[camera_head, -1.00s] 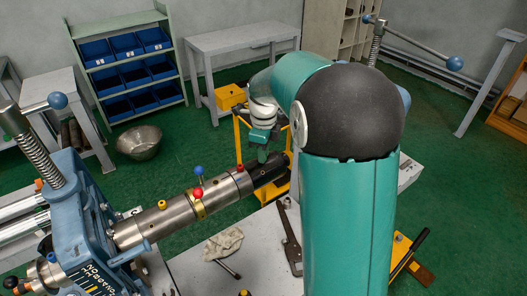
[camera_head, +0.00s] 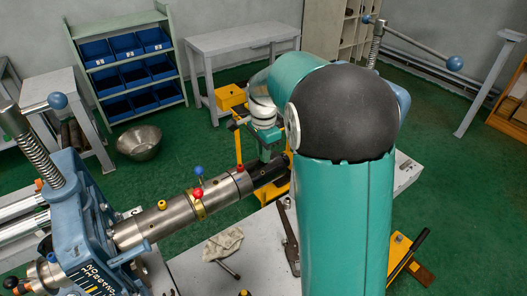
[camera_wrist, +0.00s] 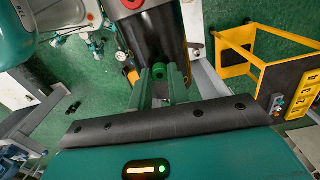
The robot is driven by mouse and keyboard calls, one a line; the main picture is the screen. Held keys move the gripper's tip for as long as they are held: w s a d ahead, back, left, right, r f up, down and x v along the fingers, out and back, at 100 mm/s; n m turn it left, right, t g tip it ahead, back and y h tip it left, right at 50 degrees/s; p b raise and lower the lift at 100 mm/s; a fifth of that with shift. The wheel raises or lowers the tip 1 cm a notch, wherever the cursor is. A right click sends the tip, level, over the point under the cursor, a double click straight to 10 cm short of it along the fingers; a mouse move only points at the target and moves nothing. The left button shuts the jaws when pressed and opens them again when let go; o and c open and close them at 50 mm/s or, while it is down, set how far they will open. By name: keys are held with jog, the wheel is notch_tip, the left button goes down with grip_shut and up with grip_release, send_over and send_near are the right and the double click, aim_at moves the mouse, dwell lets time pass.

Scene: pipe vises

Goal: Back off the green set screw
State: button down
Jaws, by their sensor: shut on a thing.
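The green set screw (camera_wrist: 159,71) sits on the black end of the pipe assembly (camera_wrist: 158,33) in the wrist view. My gripper (camera_wrist: 160,82) has its two green fingers on either side of the screw and is shut on it. In the head view my gripper (camera_head: 268,152) reaches down to the black end of the pipe (camera_head: 268,172), and the green screw is hidden there. The steel pipe (camera_head: 170,214) runs from the blue vise (camera_head: 80,225) and carries a yellow screw (camera_head: 161,205), a red screw (camera_head: 240,168), a red ball (camera_head: 198,193) and a blue ball (camera_head: 199,170).
A yellow stand (camera_head: 238,140) is behind the pipe's far end; a yellow-framed stand also shows in the wrist view (camera_wrist: 238,50). A wrench (camera_head: 289,240) and a rag (camera_head: 224,243) lie on the white bench (camera_head: 190,275). A metal bowl (camera_head: 139,142) is on the green floor.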

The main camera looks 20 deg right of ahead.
jog(key=n, duration=1.3)
jog(key=shift+s+a+f+n, duration=0.1)
jog(key=shift+n, duration=0.3)
jog(key=n, duration=1.2)
jog(key=shift+n, duration=0.4)
jog(key=shift+f, duration=0.1)
jog(key=c, duration=1.3)
grip_release()
